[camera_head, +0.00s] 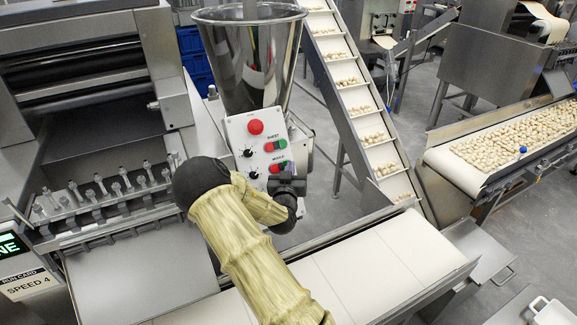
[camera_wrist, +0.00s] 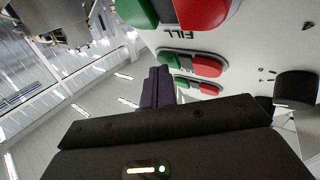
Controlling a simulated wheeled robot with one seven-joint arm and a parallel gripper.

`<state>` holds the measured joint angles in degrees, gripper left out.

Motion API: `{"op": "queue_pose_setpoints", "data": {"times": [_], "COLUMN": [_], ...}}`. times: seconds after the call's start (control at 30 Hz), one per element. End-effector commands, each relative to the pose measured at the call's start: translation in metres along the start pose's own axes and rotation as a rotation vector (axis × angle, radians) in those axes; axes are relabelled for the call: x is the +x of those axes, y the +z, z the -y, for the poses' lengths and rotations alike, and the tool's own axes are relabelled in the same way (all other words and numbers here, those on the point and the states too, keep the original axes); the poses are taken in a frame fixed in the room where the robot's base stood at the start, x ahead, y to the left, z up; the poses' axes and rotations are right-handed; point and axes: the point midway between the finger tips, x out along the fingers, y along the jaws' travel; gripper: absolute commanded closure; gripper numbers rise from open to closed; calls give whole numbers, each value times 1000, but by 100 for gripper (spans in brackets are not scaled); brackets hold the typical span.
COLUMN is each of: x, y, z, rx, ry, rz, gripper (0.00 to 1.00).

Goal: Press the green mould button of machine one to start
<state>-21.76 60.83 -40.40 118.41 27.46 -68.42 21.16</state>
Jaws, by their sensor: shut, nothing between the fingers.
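The white control panel (camera_head: 240,133) carries a red stop button, dark knobs and red-green button pairs labelled SHEET and MOULD. In the head view the green mould button (camera_head: 285,164) is at the right of its pair, just above my gripper (camera_head: 287,184). In the wrist view the panel is upside down. There the green button of the middle pair (camera_wrist: 167,56) sits just beyond the tips of my gripper (camera_wrist: 158,72). My gripper is shut and empty, pointing at the panel's lower part. Whether it touches the button cannot be told. The FILL pair is hidden in the head view.
A steel hopper (camera_head: 250,55) stands behind the panel. A roller machine (camera_head: 90,120) is at left, with a SPEED 4 card (camera_head: 28,284). A pale belt (camera_head: 375,265) lies below right. An inclined conveyor (camera_head: 350,95) carries pasta beyond.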

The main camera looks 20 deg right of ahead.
Motion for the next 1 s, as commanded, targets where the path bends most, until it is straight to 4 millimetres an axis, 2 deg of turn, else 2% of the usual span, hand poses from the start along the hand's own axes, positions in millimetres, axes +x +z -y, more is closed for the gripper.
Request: {"op": "queue_pose_setpoints", "data": {"times": [0.47, 1.0], "x": [1, -10], "y": [1, -7], "z": [1, -7], "rx": [0, 1], "ry": [0, -1], "rz": [1, 0], "gripper": [100, 100]}}
